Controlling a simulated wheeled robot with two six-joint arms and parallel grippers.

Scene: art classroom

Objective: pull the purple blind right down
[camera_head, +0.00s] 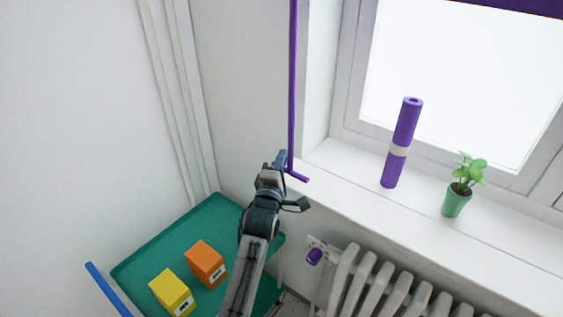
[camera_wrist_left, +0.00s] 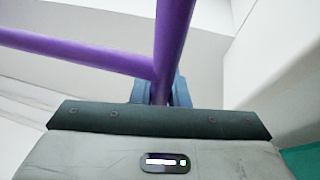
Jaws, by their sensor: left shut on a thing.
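The purple blind (camera_head: 515,6) shows only as its lower edge at the top right of the head view, above the bright window. A purple pull rod (camera_head: 293,90) hangs from above at the left of the window recess, with a short crossbar (camera_head: 298,176) at its lower end. My left gripper (camera_head: 281,162) is shut on the rod at its lower end, near the crossbar. In the left wrist view, the rod (camera_wrist_left: 173,40) runs down between the blue fingers, and the crossbar (camera_wrist_left: 80,51) extends left. My right gripper is not in view.
A purple roll (camera_head: 403,140) and a potted plant (camera_head: 458,200) stand on the windowsill (camera_head: 350,178). A radiator (camera_head: 380,285) with a purple valve knob (camera_head: 315,256) is below. A green trolley top (camera_head: 150,252) holds yellow (camera_head: 170,290) and orange (camera_head: 205,262) boxes.

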